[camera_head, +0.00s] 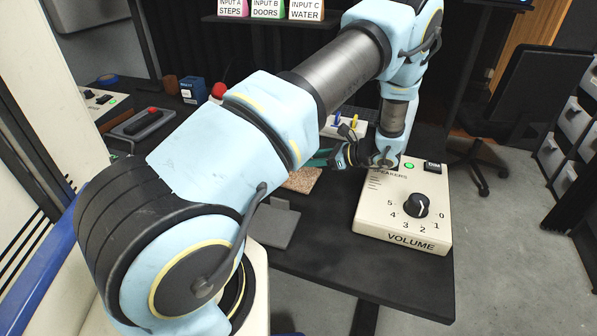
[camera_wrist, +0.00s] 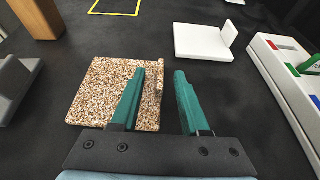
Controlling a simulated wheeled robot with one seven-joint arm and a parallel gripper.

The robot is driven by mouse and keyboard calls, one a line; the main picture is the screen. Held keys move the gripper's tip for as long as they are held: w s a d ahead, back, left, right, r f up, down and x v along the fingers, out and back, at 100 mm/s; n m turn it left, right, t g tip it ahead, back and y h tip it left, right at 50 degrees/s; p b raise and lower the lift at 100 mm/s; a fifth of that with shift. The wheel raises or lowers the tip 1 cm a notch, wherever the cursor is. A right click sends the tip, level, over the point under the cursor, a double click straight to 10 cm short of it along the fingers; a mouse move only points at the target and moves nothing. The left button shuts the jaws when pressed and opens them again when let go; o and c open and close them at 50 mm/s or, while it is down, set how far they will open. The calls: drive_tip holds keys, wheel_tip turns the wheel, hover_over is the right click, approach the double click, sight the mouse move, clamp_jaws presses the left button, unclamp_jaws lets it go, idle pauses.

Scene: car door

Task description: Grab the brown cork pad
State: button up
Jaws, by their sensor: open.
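The brown cork pad (camera_wrist: 98,88) is a flat speckled slab on the dark table, with a thin upright tab along its right edge in the wrist view. In the head view it shows in part (camera_head: 303,181), partly hidden by my arm. My gripper (camera_wrist: 160,74) has teal fingers and is open and empty. In the wrist view its left finger overlaps the pad and its right finger is right of the tab, so the tab appears between them. I cannot tell how high the fingers are. In the head view the gripper (camera_head: 322,158) is behind the pad.
A white angled piece (camera_wrist: 203,42) and a switch box (camera_wrist: 290,70) are right of the pad in the wrist view. A grey angled piece (camera_wrist: 12,82) and a wooden block (camera_wrist: 38,18) are left. The volume box (camera_head: 405,210) stands close to my wrist. The table between these is clear.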

drive_tip(key=shift+w+a+f, duration=0.2)
drive_tip(key=shift+a+f, duration=0.05)
drive_tip(key=shift+a, duration=0.15)
clamp_jaws()
idle(1.2)
